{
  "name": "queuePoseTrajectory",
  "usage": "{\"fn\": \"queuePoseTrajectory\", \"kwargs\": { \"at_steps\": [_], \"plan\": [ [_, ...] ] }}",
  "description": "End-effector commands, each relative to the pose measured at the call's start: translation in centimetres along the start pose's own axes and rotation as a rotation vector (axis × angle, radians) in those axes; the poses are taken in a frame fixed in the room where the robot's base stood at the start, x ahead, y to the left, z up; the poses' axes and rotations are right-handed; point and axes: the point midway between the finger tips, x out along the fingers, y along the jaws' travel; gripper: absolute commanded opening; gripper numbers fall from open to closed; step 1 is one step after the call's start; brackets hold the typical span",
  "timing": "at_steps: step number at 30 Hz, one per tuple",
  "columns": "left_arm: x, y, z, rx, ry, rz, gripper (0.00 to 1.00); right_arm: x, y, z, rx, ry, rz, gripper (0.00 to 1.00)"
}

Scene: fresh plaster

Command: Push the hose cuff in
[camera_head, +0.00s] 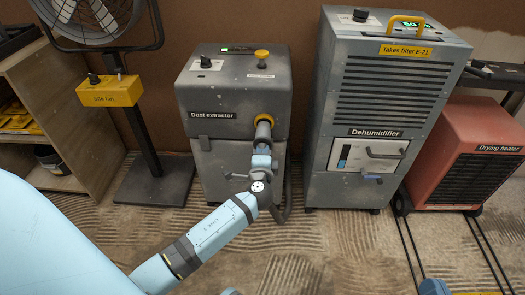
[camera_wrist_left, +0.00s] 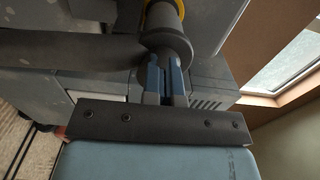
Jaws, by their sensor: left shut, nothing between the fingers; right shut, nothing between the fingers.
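The grey hose cuff (camera_head: 263,133) is at the yellow-ringed port (camera_head: 264,120) on the front of the dust extractor (camera_head: 205,97). In the left wrist view the cuff (camera_wrist_left: 166,38) is a dark grey cylinder with a wider collar, in line with the yellow ring (camera_wrist_left: 178,7). My left gripper (camera_head: 262,150) is shut and empty, its blue fingertips (camera_wrist_left: 165,72) right at the cuff's near end. I cannot tell if they touch. How deep the cuff sits is hidden. The grey hose (camera_wrist_left: 70,52) runs off left from the cuff. My right gripper is not in view.
The dehumidifier (camera_head: 337,165) stands close on the right, with the red drying heater (camera_head: 436,150) beyond it. The site fan (camera_head: 110,92) and a wooden shelf (camera_head: 80,120) stand on the left. Ridged floor (camera_head: 325,250) lies open in front.

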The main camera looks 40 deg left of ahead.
Motion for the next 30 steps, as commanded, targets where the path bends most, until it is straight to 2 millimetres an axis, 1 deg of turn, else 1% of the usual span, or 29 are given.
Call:
{"fn": "queuePoseTrajectory", "kwargs": {
  "at_steps": [5, 7, 13, 15, 24, 30],
  "plan": [
    [0.1, 0.0, 0.0, 0.0, 0.0, 0.0, 0.0, 0.0, 0.0, 0.1, -0.001, -0.001, 0.0, 0.0],
    [0.6, 0.0, 0.0, 0.0, -0.001, -0.001, 0.0, 0.0, 0.0, 0.2, -0.001, -0.004, -0.001, 0.0],
    [3.8, 0.1, 0.0, -0.001, -0.001, -0.002, 0.0, 0.0, 0.1, 1.2, 0.001, -0.029, -0.004, 0.0],
    [4.5, 0.0, 0.0, -0.002, -0.001, -0.002, 0.0, 0.0, 0.1, 1.4, 0.001, -0.042, -0.005, 0.0],
    [4.8, -0.2, 0.1, -0.001, -0.002, -0.003, 0.0, 0.1, 0.1, 0.8, -0.005, -0.033, -0.007, 0.0],
    [5.0, -0.2, 0.2, -0.001, -0.002, -0.004, 0.0, 0.1, 0.2, 0.8, -0.005, -0.033, -0.007, 0.0]
  ]
}}
